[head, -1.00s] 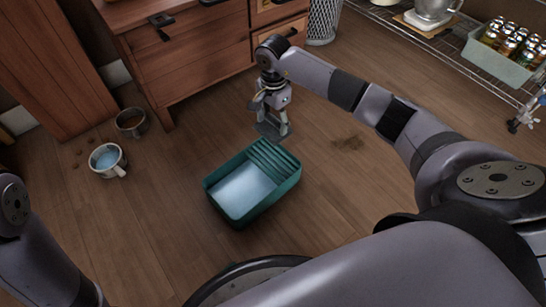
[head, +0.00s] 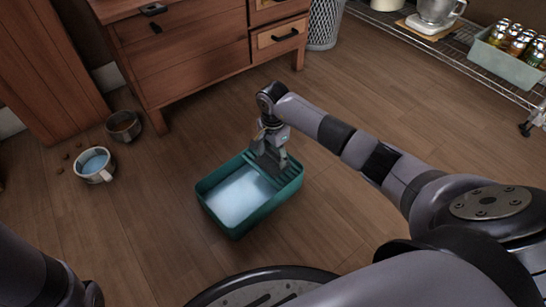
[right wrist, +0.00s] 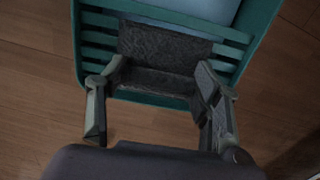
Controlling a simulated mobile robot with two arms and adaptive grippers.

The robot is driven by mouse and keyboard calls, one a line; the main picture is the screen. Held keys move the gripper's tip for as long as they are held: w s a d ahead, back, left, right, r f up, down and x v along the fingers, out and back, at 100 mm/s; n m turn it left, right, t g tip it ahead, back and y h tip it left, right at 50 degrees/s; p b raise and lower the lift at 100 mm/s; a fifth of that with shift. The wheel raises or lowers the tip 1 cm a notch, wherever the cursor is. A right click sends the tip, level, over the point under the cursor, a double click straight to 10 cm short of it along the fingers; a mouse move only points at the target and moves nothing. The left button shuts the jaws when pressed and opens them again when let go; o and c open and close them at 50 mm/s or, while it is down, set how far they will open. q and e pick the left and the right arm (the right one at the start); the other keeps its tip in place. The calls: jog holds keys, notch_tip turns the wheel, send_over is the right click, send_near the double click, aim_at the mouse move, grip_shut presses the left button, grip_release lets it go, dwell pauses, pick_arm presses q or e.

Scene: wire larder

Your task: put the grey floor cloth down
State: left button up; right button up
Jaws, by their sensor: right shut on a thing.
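The grey floor cloth (head: 267,160) hangs dark and bunched in my right gripper (head: 273,143), over the slatted end of the teal bucket (head: 207,211). In the right wrist view the cloth (right wrist: 165,45) spans between the fingers of my right gripper (right wrist: 160,76) and lies across the slats of the bucket (right wrist: 262,22). I cannot tell whether the cloth rests on the slats or hangs just above them. Pale blue water (head: 240,196) fills the open part of the bucket. My left gripper is out of view.
A wooden drawer unit (head: 185,60) stands behind. Floor around the bucket is clear.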

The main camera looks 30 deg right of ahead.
jog(key=shift+r, duration=0.1)
jog(key=o, duration=1.4)
